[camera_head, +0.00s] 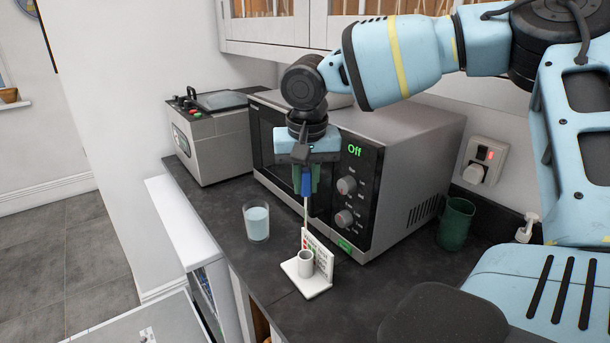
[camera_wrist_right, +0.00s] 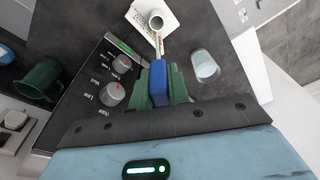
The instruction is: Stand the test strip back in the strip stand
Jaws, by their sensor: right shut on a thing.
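The test strip has a blue grip end (camera_head: 307,184) and a thin pale length pointing down, with small coloured pads near its lower end. My right gripper (camera_head: 306,178) is shut on the blue end, which also shows between the green fingers in the wrist view (camera_wrist_right: 158,82). The strip stand (camera_head: 318,283) is a white base with a short round tube (camera_head: 306,263) and an upright printed card. It stands on the dark counter below the gripper. The strip's lower end is close to the tube's mouth (camera_wrist_right: 156,20); I cannot tell whether it is inside. My left gripper is not in view.
A glass of pale liquid (camera_head: 256,222) stands left of the stand. A microwave (camera_head: 400,190) reading "Off" is close behind the gripper. A green mug (camera_head: 455,224) is at the right, and a grey appliance (camera_head: 212,140) at the back left. The counter's front edge is near the stand.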

